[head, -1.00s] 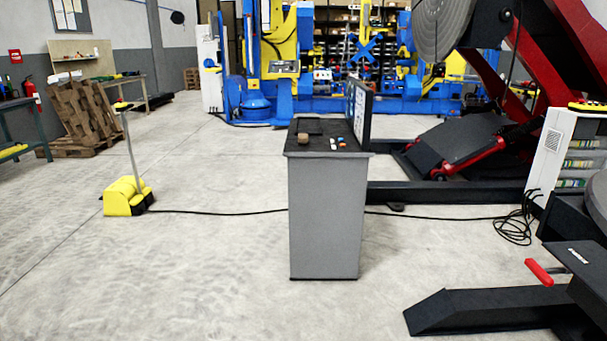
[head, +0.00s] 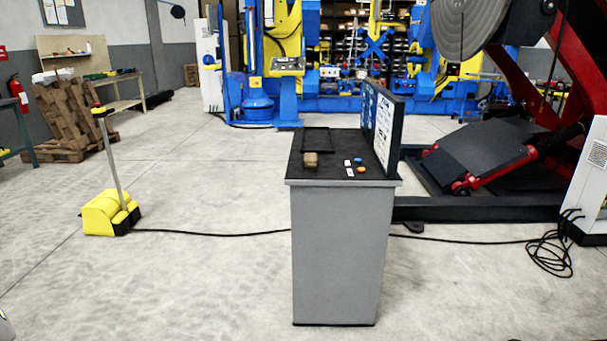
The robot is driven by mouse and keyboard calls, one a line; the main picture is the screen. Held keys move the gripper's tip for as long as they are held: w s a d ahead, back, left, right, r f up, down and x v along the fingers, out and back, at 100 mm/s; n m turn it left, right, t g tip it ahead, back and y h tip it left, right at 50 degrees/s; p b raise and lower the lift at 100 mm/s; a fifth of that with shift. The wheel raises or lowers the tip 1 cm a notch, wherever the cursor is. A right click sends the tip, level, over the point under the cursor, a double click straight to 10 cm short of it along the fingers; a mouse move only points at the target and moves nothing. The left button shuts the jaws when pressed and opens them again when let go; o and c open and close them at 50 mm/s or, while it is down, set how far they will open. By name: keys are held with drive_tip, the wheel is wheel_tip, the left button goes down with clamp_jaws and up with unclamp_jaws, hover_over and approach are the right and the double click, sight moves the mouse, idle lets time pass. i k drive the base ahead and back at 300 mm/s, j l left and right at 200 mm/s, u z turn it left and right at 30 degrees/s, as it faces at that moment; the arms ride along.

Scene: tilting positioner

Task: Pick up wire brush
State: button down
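A small brown block-like object (head: 310,160) lies on the dark top of a grey cabinet (head: 337,250), near its front left edge. It may be the wire brush, but it is too small to make out bristles. A flat black tray or frame (head: 317,140) lies just behind it. My gripper is not in the head view.
Several white, blue and orange buttons (head: 358,166) sit right of the brown object, before an upright panel (head: 382,125). A yellow foot pedal unit (head: 108,214) stands left, its black cable (head: 210,234) crossing the floor. Open floor lies ahead of the cabinet.

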sight(310, 159)
drive_tip(key=i+j+z, duration=0.2)
drive_tip(key=i, duration=0.2)
drive_tip(key=l+z, duration=0.1)
drive_tip(key=z, duration=2.5)
drive_tip(key=u, duration=2.75)
drive_tip(key=i+j+z, duration=0.15)
drive_tip(key=i+j, duration=0.25)
drive_tip(key=i, duration=0.1)
